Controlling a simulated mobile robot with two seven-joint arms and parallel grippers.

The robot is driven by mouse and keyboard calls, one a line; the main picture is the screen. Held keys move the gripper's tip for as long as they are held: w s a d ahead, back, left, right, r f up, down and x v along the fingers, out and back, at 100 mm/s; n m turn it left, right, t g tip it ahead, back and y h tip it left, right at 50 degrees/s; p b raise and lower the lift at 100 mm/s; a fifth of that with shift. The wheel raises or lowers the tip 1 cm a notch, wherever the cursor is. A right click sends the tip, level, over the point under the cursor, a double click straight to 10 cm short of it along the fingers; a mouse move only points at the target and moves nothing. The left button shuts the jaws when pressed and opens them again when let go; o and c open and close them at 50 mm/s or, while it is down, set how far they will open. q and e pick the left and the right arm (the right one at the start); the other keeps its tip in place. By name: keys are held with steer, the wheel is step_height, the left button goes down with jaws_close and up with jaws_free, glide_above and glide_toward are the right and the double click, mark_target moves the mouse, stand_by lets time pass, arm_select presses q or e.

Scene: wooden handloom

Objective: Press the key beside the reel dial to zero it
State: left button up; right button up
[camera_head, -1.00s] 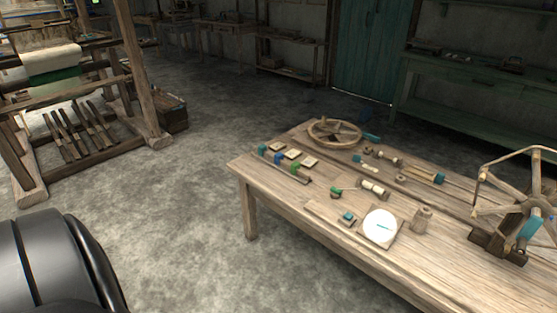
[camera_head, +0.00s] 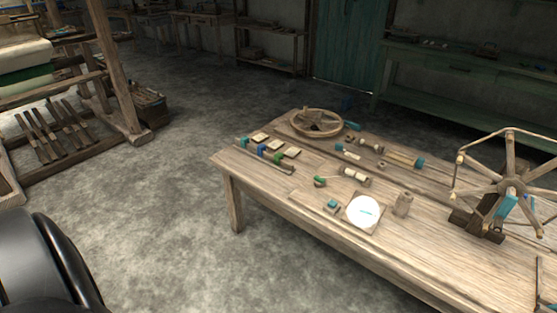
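A round white dial (camera_head: 364,212) with a teal pointer lies on a wooden board on the table. A small teal key (camera_head: 332,204) sits just left of the dial on the same board. A wooden reel (camera_head: 508,180) with spokes and a teal piece stands at the right of the table. Neither gripper is in view.
The wooden table (camera_head: 290,210) also holds a wheel (camera_head: 317,122), colored pieces with pale tags (camera_head: 262,150), spools (camera_head: 404,160) and a small wooden cylinder (camera_head: 403,204). A handloom (camera_head: 112,75) stands at the left. Open grey floor (camera_head: 180,190) lies between them.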

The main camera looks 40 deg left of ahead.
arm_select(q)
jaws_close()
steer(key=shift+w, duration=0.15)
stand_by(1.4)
